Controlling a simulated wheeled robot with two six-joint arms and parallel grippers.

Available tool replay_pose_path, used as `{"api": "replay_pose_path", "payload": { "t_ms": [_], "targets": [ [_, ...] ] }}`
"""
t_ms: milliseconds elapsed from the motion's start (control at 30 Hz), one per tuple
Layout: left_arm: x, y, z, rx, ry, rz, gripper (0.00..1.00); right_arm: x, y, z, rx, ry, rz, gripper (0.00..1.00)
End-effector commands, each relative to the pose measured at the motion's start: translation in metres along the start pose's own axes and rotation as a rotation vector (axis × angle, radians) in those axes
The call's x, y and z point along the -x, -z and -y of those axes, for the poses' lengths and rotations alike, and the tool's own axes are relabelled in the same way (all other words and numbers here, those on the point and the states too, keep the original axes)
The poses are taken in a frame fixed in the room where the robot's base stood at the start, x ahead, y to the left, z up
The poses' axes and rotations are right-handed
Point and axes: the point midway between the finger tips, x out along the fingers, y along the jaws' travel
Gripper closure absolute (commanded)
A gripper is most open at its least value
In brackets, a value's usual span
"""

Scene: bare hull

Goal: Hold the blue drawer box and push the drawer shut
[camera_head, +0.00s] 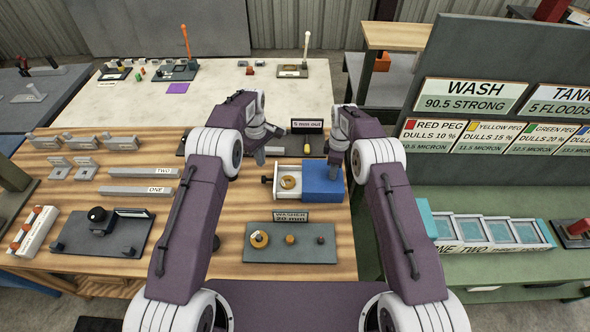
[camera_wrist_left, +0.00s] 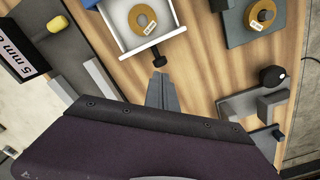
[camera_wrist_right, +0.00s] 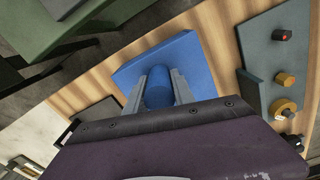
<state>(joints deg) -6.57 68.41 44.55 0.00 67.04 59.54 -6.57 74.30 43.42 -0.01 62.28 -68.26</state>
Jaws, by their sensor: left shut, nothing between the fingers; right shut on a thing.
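The blue drawer box (camera_head: 322,192) stands on the wooden table, with its white drawer (camera_head: 290,194) pulled out to the left. A brass washer (camera_head: 289,182) lies in the drawer, and a black knob (camera_head: 266,180) is on its front. My right gripper (camera_head: 338,172) is shut on the box's round blue post, which shows between its fingers in the right wrist view (camera_wrist_right: 158,90). My left gripper (camera_head: 260,160) is shut and empty, just outside the drawer front. In the left wrist view its fingertips (camera_wrist_left: 161,78) are close to the knob (camera_wrist_left: 158,61); I cannot tell whether they touch.
A grey board (camera_head: 290,255) with a washer and pegs, marked "WASHER 20 mm", lies in front of the box. A "5 mm out" sign (camera_head: 308,125) stands behind it. Grey bars (camera_head: 137,190) and a black-knobbed fixture (camera_head: 97,215) lie to the left. Bare wood shows left of the drawer.

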Motion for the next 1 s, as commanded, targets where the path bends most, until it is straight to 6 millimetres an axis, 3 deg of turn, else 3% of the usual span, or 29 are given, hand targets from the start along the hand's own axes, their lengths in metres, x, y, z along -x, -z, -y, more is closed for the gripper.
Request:
{"api": "replay_pose_path", "payload": {
  "t_ms": [133, 233, 433, 600, 700, 800, 867, 1000],
  "targets": [
    [0.000, 0.001, -0.002, -0.136, -0.007, -0.004, 1.00, 0.001, 0.000, 0.000, 0.000, -0.001, 0.000, 1.00],
    [-0.001, -0.004, -0.012, -0.378, -0.052, 0.007, 1.00, 0.001, 0.000, 0.000, 0.000, -0.001, 0.000, 1.00],
    [-0.021, -0.046, -0.024, -0.916, -0.216, 0.094, 1.00, 0.001, 0.000, 0.000, 0.000, -0.001, -0.001, 1.00],
    [-0.030, -0.058, -0.019, -1.235, -0.413, 0.093, 1.00, 0.001, 0.000, 0.000, 0.000, -0.001, -0.001, 1.00],
    [-0.032, -0.050, -0.008, -1.346, -0.527, 0.039, 1.00, 0.001, 0.000, 0.000, 0.000, -0.001, -0.001, 1.00],
    [-0.031, -0.029, 0.013, -1.377, -0.613, -0.051, 1.00, 0.001, 0.000, 0.000, 0.000, -0.001, -0.001, 1.00],
    [-0.030, -0.007, 0.034, -1.327, -0.644, -0.109, 1.00, 0.001, 0.000, 0.000, 0.000, -0.001, -0.001, 1.00],
    [-0.022, 0.037, 0.088, -1.065, -0.662, -0.141, 1.00, 0.001, 0.000, 0.000, 0.000, -0.001, -0.001, 1.00]
  ]
}}
